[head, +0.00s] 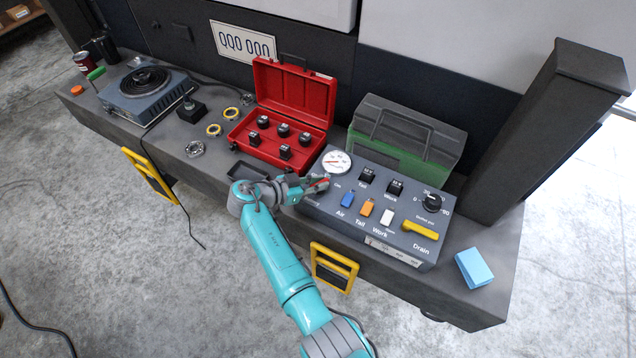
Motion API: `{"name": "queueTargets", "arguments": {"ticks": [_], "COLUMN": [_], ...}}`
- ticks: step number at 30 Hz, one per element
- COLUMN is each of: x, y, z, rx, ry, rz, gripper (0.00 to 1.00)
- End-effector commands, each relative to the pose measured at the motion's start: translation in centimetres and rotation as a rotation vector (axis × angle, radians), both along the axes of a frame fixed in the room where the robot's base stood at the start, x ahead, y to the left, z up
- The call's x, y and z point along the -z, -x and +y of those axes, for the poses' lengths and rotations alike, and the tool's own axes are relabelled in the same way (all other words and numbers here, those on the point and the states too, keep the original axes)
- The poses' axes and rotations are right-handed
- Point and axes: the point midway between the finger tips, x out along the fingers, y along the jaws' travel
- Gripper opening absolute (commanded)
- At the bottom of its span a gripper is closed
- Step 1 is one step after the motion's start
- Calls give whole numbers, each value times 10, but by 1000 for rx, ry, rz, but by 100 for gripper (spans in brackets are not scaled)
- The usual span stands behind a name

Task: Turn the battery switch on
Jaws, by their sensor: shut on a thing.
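The grey control panel (362,222) stands on the bench, right of centre. A small red part (322,182) shows at the panel's left end, under the round white gauge; it appears to be the battery switch handle. My gripper (316,186) reaches it from the left and is shut on it. The fingers hide most of the switch and its label, so I cannot tell which way it is turned.
The panel also carries black switches (395,188), blue (347,199), orange (366,208) and white (387,217) switches, a black knob (431,203) and a yellow drain handle (421,229). An open red case (300,90) stands behind my gripper. A green-and-grey box (405,135) is behind the panel.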

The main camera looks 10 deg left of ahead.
Motion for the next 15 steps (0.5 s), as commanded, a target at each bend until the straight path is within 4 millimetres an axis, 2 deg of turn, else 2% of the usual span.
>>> {"name": "queueTargets", "arguments": {"ticks": [15], "x": [2], "y": [-1], "z": [1], "rx": [229], "ry": [-1], "rz": [5], "gripper": [0]}}
